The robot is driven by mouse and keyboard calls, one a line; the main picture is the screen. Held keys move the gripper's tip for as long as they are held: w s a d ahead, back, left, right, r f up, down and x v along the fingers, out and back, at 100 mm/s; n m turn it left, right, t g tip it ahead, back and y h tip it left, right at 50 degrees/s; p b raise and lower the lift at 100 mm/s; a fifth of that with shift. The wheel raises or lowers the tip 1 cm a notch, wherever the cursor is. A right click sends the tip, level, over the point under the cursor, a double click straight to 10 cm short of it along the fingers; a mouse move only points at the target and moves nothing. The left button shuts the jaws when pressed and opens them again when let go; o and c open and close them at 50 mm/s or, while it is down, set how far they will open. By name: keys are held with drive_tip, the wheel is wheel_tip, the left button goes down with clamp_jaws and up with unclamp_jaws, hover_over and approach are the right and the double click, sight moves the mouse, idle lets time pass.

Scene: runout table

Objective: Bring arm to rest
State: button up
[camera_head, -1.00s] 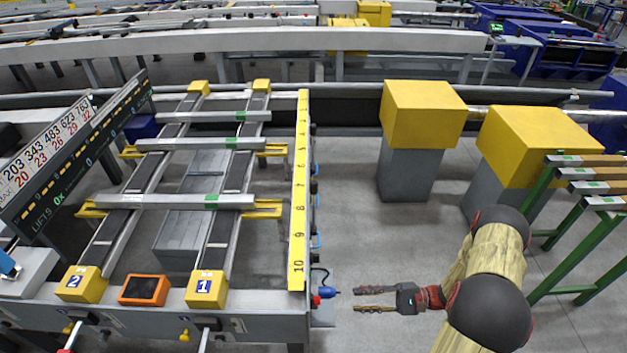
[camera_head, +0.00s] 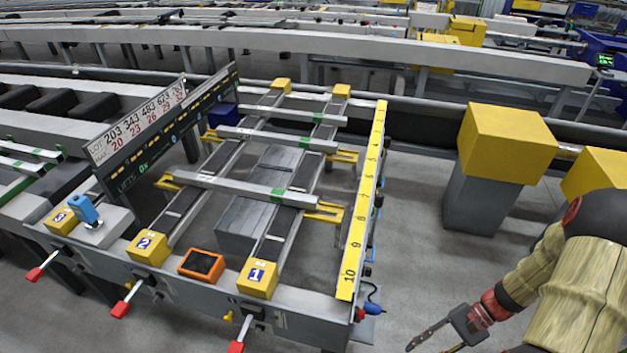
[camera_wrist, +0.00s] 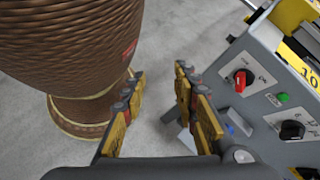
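My gripper (camera_head: 447,342) is at the lower right in the head view, low over the floor beside the right end of the runout table (camera_head: 300,306). Part of it is cut off by the bottom edge. In the wrist view my gripper (camera_wrist: 158,100) has its two fingers apart, with nothing between them. A control panel with a red knob (camera_wrist: 240,82), black knobs and a green button is to the right of the fingers there, apart from them.
A yellow numbered scale (camera_head: 362,205) runs along the table's right side. Red-handled levers (camera_head: 121,309) stick out in front. A yellow-topped grey pedestal (camera_head: 505,145) stands behind my arm. Grey floor (camera_head: 420,250) lies clear between table and pedestal.

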wheel_tip(320, 180, up, 18)
drive_tip(key=w+a+n+t+h, duration=0.1)
drive_tip(key=n+t+h, duration=0.1)
drive_tip(key=n+h, duration=0.55)
drive_tip(key=a+r+n+t+h, duration=0.1)
drive_tip(key=a+r+t, duration=0.2)
drive_tip(key=a+r, duration=0.2)
drive_tip(key=s+a+r+n+t+h, duration=0.1)
drive_tip(key=a+r, duration=0.4)
drive_tip(key=r, duration=0.5)
drive_tip(key=n+t, duration=0.1)
drive_tip(key=t, duration=0.1)
drive_tip(key=shift+s+r+t+h, duration=0.25)
drive_tip(key=shift+r+t+h, duration=0.05)
drive_tip(key=shift+r+h, duration=0.1)
